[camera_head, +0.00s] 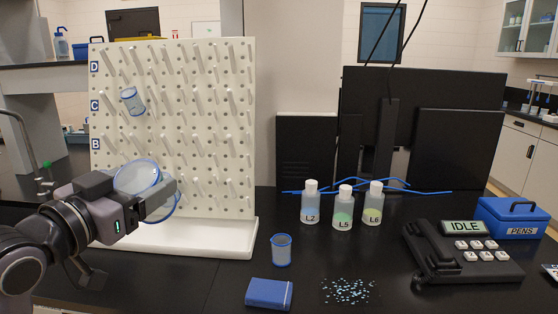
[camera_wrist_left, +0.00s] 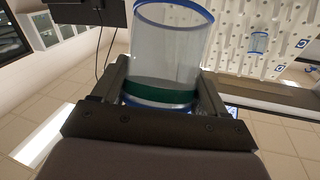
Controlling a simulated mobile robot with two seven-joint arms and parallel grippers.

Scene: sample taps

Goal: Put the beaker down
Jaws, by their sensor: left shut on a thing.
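A clear beaker with blue rims (camera_head: 138,177) is held by my left gripper (camera_head: 168,187) in front of the white peg board. The beaker is tilted, with a round blue-edged end facing the head camera. In the left wrist view the beaker (camera_wrist_left: 172,48) stands between the two fingers of the gripper (camera_wrist_left: 165,88), which are shut on it near a green band. The gripper hides part of the beaker in the head view. My right gripper is not in view.
The white peg board (camera_head: 222,130) has a base tray (camera_head: 190,243) and a small beaker (camera_head: 132,101) on a peg. A small blue-rimmed cup (camera_head: 281,250), a blue box (camera_head: 269,293), scattered bits (camera_head: 349,291), bottles (camera_head: 343,208) and a phone (camera_head: 462,250) occupy the black bench.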

